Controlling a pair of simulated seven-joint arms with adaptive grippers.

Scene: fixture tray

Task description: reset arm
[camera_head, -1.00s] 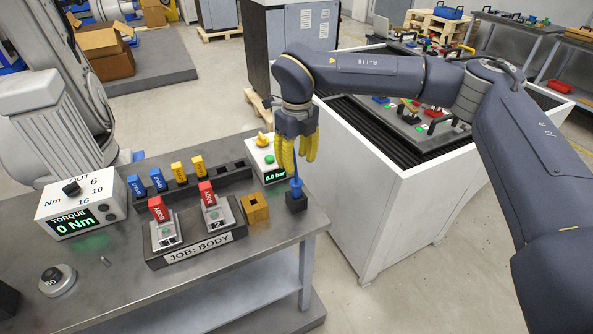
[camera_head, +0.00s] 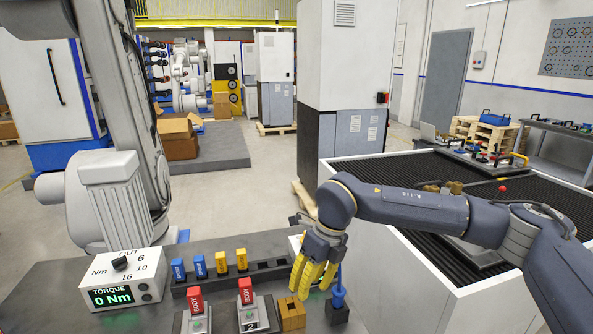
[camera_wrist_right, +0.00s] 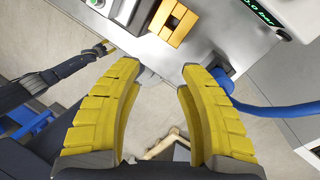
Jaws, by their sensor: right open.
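My right gripper (camera_head: 312,282) is in front of my dark arm's wrist, low over the bench's right end. Its yellow fingers point down. In the right wrist view my right gripper (camera_wrist_right: 158,75) has its fingers spread with nothing between them. My left gripper is not visible in the head view.
The bench (camera_head: 240,245) holds a torque box (camera_head: 125,280), blue and yellow pieces in a rack, red BODY pieces (camera_head: 196,300) in fixtures and a yellow-brown block (camera_head: 291,314). A white-walled machine (camera_head: 425,312) stands right of the bench. Open floor lies behind.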

